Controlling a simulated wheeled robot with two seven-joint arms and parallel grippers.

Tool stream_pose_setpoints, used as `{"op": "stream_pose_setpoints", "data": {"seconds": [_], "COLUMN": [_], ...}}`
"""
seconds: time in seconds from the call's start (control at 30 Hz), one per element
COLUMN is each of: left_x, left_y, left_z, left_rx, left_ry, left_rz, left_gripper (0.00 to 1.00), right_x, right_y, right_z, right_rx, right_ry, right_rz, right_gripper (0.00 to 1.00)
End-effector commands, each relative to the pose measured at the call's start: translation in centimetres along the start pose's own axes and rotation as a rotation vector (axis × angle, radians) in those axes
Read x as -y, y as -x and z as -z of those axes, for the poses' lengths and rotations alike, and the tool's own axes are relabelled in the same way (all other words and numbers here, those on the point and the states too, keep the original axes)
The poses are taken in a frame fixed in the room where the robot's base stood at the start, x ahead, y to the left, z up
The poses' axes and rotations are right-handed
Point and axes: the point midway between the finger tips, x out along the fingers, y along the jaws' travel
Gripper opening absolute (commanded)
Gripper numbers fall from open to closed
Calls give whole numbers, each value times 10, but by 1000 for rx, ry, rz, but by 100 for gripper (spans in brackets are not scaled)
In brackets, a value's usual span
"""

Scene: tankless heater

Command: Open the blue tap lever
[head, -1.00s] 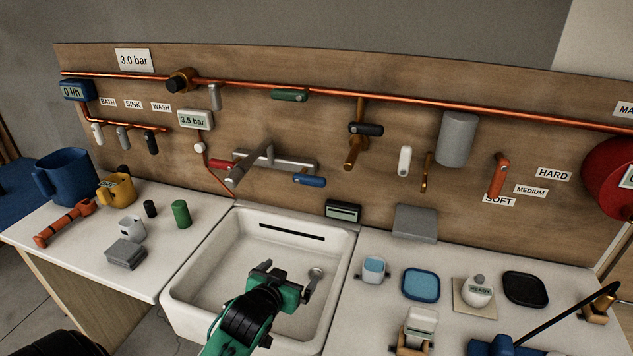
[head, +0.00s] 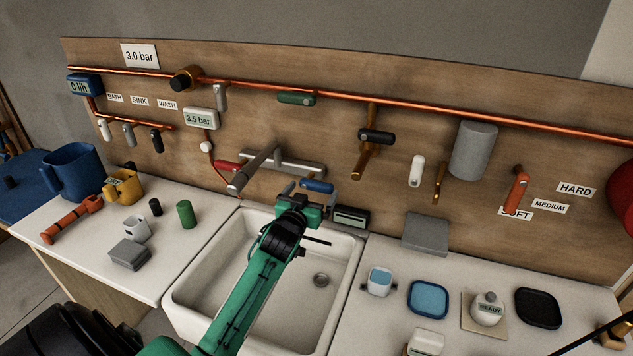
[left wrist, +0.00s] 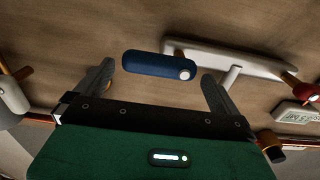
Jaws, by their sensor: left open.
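The blue tap lever (head: 317,187) sticks out from the right end of the grey mixer tap (head: 285,163) on the wooden board, above the sink. A red lever (head: 227,167) is at the tap's left end. My left gripper (head: 310,192) is open and close to the blue lever. In the left wrist view the blue lever (left wrist: 158,65) lies crosswise between and just beyond the two spread fingers (left wrist: 160,85), and no contact shows. The tap body (left wrist: 235,58) is behind it. My right gripper is not in view.
The white sink (head: 180,302) is below my left arm. A dark display box (head: 351,217) stands close right of the gripper. The tap's spout (head: 250,172) juts out to the left. A copper pipe (head: 430,113) crosses the board above.

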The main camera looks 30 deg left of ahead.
Motion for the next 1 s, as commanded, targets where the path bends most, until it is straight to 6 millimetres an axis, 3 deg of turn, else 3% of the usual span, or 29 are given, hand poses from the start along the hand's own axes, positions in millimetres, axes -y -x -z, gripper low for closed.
{"op": "stream_pose_setpoints", "data": {"seconds": [0.1, 0.3, 0.67, 1.0], "left_x": [0, 0, 0, 0], "left_y": [-19, -36, -40, -40], "left_z": [2, 1, 0, 0], "left_rx": [0, 0, 0, 0], "left_ry": [-1, 0, 0, 0], "left_rz": [0, 0, 0, 0], "left_gripper": [100, 100, 100, 39], "right_x": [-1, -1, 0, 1], "right_y": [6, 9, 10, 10], "right_z": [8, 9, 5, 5], "right_rx": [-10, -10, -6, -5], "right_ry": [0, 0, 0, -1], "right_rz": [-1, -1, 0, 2], "right_gripper": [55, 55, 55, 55]}}
